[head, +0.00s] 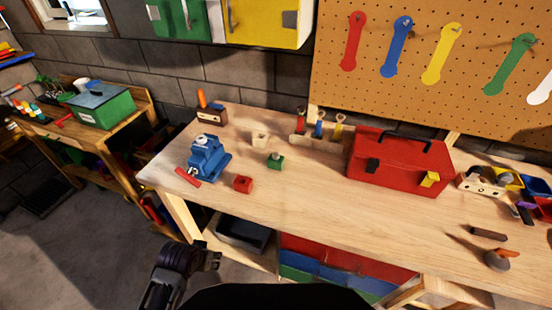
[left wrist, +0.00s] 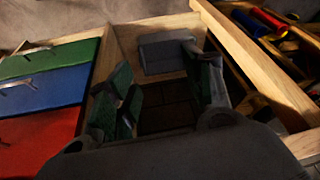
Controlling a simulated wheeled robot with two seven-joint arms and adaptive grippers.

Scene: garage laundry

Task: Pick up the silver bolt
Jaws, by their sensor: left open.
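I cannot make out a silver bolt for certain. A small pale grey piece (head: 201,140) sits on top of the blue vise (head: 207,160) at the bench's left end; it is too small to tell what it is. A green block (head: 275,163) with a greyish top stands to the right of the vise. My left gripper (head: 214,258) is low in front of the bench, below its top and apart from these things. In the left wrist view its two fingers (left wrist: 165,100) are spread with nothing between them. My right gripper is not in view.
The wooden workbench (head: 330,217) holds a red block (head: 243,184), a cream block (head: 259,138) and a red toolbox (head: 400,165). A dark bin (head: 242,234) is on the lower shelf, beside coloured drawers (head: 345,270). The front middle of the bench top is clear.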

